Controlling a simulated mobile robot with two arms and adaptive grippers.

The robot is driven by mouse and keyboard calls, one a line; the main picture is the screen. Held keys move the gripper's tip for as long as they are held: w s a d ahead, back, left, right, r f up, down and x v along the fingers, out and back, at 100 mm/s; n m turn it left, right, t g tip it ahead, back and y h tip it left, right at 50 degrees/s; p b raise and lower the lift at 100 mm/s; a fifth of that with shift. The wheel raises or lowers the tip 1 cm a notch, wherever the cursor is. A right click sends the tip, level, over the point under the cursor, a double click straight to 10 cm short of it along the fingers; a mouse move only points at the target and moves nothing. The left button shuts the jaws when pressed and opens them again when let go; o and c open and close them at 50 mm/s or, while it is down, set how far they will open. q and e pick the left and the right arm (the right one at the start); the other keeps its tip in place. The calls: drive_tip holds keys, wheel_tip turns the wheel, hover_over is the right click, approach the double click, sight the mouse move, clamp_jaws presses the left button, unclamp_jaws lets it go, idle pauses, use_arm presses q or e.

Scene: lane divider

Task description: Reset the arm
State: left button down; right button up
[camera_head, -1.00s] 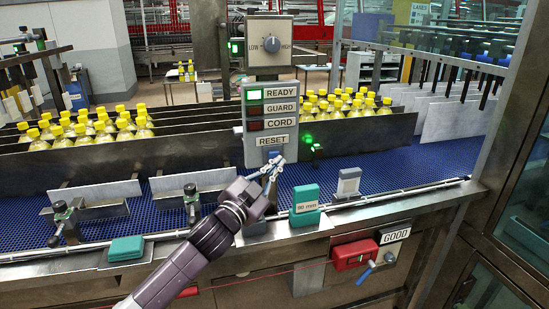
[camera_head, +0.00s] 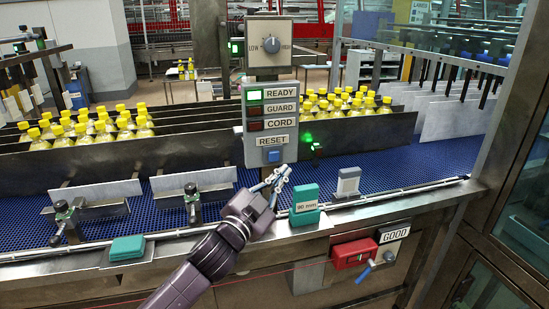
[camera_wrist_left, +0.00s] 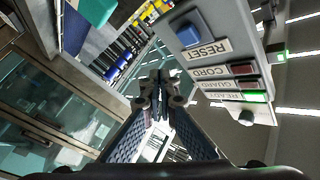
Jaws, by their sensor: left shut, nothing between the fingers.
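My left gripper (camera_head: 277,178) is shut and empty in front of the control panel (camera_head: 285,119), a little below its blue reset button (camera_head: 274,156). The button is in full view and the gripper is apart from it. The READY light (camera_head: 255,95) is lit green; the GUARD and CORD lights are dark red. In the left wrist view the shut fingertips (camera_wrist_left: 157,82) point ahead with nothing between them, and the blue button (camera_wrist_left: 188,34) shows above and to their right. My right gripper does not show.
A teal block (camera_head: 305,207) and a grey block (camera_head: 348,183) stand on the conveyor's front edge, right of the gripper. Another teal block (camera_head: 127,248) lies at left. A red box (camera_head: 354,254) is mounted on the front. Yellow-capped bottles (camera_head: 90,130) stand in lanes behind.

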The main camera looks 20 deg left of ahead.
use_arm(q)
drive_tip(key=s+f+n+g+y, duration=0.1)
drive_tip(key=s+f+n+g, duration=0.1)
drive_tip(key=s+f, duration=0.35)
drive_tip(key=s+a+f+n+g+y, duration=0.1)
drive_tip(key=s+f+g, duration=0.2)
drive_tip(key=f, duration=0.6)
drive_tip(key=s+f+n+g+y, duration=0.1)
drive_tip(key=s+f+n+g, duration=0.1)
drive_tip(key=s+f, duration=0.35)
drive_tip(key=s+f+n+g, duration=0.1)
drive_tip(key=s+f+g, duration=0.45)
drive_tip(key=s, duration=0.75)
drive_tip(key=s+f+n+g, duration=0.2)
drive_tip(key=s+f+g, duration=0.1)
drive_tip(key=s+f, duration=0.8)
wheel_tip(320, 180, down, 26)
drive_tip(key=s+g+b, duration=0.1)
drive_tip(key=s+b, duration=0.1)
drive_tip(key=s+a+f+g+b, duration=0.1)
drive_tip(key=s+a+f+b, duration=0.1)
drive_tip(key=s+f, duration=1.6)
drive_tip(key=shift+a+f+m+g+y, duration=0.35)
drive_tip(key=shift+a+f+m+y, duration=0.05)
drive_tip(key=shift+a+f, duration=0.2)
